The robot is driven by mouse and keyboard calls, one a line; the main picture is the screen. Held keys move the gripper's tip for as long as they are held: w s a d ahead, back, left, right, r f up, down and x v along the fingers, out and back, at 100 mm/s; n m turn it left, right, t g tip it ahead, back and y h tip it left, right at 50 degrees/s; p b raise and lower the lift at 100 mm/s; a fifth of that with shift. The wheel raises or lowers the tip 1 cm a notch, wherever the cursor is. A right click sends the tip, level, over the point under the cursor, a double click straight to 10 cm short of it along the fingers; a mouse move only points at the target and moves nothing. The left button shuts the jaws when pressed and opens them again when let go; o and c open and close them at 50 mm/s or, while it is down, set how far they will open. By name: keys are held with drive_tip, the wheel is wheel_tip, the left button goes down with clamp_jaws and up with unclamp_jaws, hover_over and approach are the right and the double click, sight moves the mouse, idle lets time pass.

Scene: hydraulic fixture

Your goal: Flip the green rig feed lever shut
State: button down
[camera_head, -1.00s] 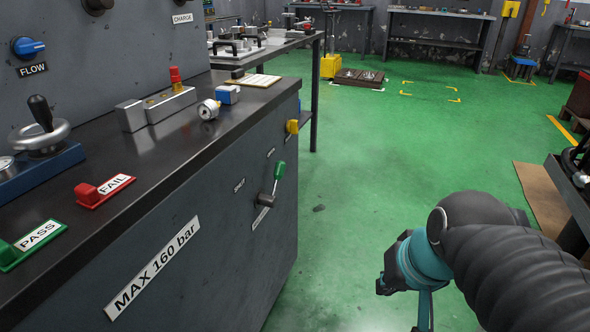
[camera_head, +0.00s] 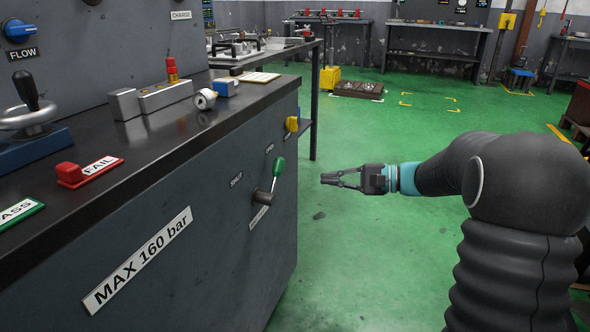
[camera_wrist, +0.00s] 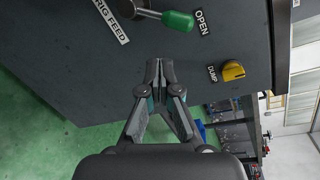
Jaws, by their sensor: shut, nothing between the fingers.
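The green-handled rig feed lever (camera_head: 277,175) is on the front panel of the dark grey bench (camera_head: 190,255). Its grip points up, towards the OPEN label; the SHUT label (camera_head: 236,180) is to its left. In the wrist view the lever (camera_wrist: 178,20) shows at the top, with its grip beside the OPEN label (camera_wrist: 201,23) and the RIG FEED label (camera_wrist: 109,21) on the other side. My gripper (camera_head: 324,179) is to the right of the lever, pointing left at the panel, apart from it. In the wrist view its fingertips (camera_wrist: 160,64) are together and empty, below the lever.
A yellow DUMP knob (camera_head: 292,124) is on the panel near the lever and also in the wrist view (camera_wrist: 233,71).

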drive_tip(key=shift+m+t+y, duration=0.6)
drive_tip(key=shift+t+y, duration=0.3)
drive_tip(key=w, duration=0.1)
drive_tip(key=w+d, duration=0.1)
drive_tip(key=w, duration=0.1)
drive_tip(key=w+d+f, duration=0.1)
drive_tip(key=shift+w+d+f, duration=0.1)
drive_tip(key=shift+w+d, duration=0.15)
drive_tip(key=shift+w, duration=0.15)
drive_tip(key=a+r, duration=0.2)
drive_tip(key=a, duration=0.9)
drive_tip(key=shift+a, duration=0.25)
drive_tip(key=shift+s+r+b, duration=0.15)
drive_tip(key=shift+r+b, duration=0.05)
drive_tip(key=shift+b, duration=0.35)
